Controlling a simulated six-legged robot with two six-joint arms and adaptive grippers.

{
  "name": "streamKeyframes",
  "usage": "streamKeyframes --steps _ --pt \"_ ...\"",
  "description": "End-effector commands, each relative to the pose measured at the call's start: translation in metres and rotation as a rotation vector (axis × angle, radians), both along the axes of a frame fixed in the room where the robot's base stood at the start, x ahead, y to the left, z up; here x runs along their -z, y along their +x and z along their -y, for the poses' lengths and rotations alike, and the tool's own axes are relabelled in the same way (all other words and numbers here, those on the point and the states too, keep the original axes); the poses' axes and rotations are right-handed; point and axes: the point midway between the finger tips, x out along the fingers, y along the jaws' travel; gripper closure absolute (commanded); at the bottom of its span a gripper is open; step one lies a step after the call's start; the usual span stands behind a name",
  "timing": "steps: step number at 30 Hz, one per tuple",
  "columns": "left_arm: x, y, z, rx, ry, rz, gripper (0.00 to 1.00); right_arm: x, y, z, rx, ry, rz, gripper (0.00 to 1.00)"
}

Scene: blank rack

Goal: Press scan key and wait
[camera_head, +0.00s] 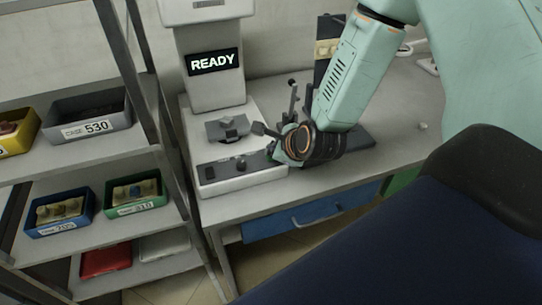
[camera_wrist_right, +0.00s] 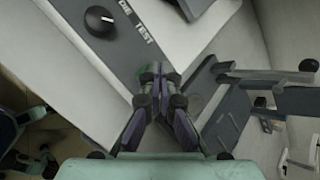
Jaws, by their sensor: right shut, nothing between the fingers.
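A pale machine with a dark display (camera_head: 213,62) reading "READY" stands on the bench. Its dark front control panel (camera_head: 215,172) carries a black knob. In the right wrist view the panel shows the knob (camera_wrist_right: 100,20) and the lettering "DIE TEST". My right gripper (camera_head: 274,148) is at the right end of this panel. In the right wrist view its fingertips (camera_wrist_right: 160,72) are together and empty, over the panel's end below the lettering. A small green patch shows right beside the fingertips; the key there is mostly hidden, and I cannot tell whether they touch it. My left gripper is not in view.
A grey rack at the left holds a grey bin (camera_head: 90,118) labelled 530, a blue bin (camera_head: 60,212) and a green bin (camera_head: 136,196). A dark stand (camera_head: 327,60) rises behind my right arm. The bench's right part (camera_head: 410,110) is mostly clear.

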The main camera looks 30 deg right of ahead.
Motion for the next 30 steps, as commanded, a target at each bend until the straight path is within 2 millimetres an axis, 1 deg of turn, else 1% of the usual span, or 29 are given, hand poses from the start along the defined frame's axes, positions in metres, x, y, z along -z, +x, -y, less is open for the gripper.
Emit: streamKeyframes --steps 24,30 --pt "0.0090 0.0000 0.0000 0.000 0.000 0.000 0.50 0.0079 -0.0002 0.0000 -0.001 0.001 -0.001 1.00" --pt "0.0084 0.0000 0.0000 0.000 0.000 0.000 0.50 0.0074 -0.0004 -0.0001 0.000 0.000 -0.001 1.00"
